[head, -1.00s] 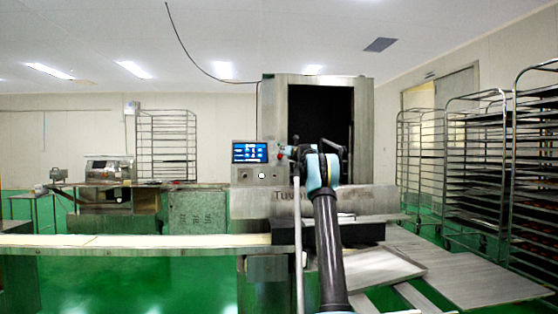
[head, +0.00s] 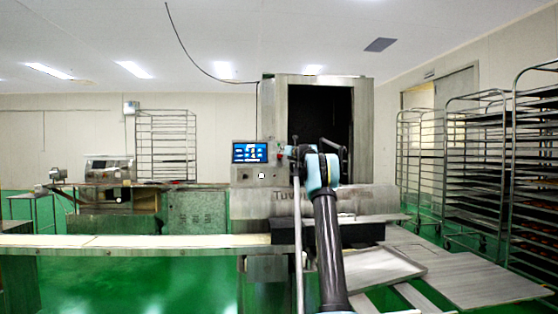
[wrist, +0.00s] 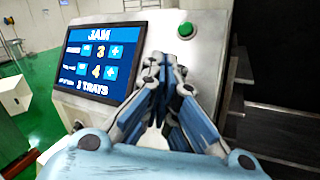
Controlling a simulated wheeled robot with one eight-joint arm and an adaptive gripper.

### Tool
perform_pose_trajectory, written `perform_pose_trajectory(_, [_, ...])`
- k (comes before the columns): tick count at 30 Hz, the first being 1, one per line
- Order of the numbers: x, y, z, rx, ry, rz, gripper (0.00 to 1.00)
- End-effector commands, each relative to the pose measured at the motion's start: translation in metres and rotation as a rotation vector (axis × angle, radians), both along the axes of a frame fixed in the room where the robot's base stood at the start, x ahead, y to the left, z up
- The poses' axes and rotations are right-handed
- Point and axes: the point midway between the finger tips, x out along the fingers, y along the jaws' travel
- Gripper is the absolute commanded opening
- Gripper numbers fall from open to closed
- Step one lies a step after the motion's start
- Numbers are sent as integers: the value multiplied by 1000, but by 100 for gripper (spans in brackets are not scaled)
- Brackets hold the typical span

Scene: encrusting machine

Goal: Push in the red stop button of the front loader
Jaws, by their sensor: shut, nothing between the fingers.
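The front loader's control panel (head: 243,174) stands in the middle of the head view, with a lit blue screen (head: 249,152). A small red spot at the panel's right edge, likely the red stop button (head: 280,156), shows beside my gripper (head: 291,153). In the wrist view my gripper (wrist: 168,62) is shut and empty, with its fingertips in front of the panel face, below a green button (wrist: 185,30) and right of the screen (wrist: 99,63). No red button shows in the wrist view; the fingers may hide it. I cannot tell whether the fingertips touch anything.
A dark open doorway in a steel frame (head: 363,125) stands behind my arm. Tall wheeled racks (head: 478,165) line the right side. A conveyor belt (head: 150,241) runs across the left front. Metal trays (head: 480,282) lie low at the right.

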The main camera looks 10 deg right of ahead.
Motion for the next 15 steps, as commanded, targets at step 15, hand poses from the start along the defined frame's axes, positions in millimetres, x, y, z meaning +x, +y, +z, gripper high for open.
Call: perform_pose_trajectory(15, [6, 1, -3, 0, 0, 1, 0])
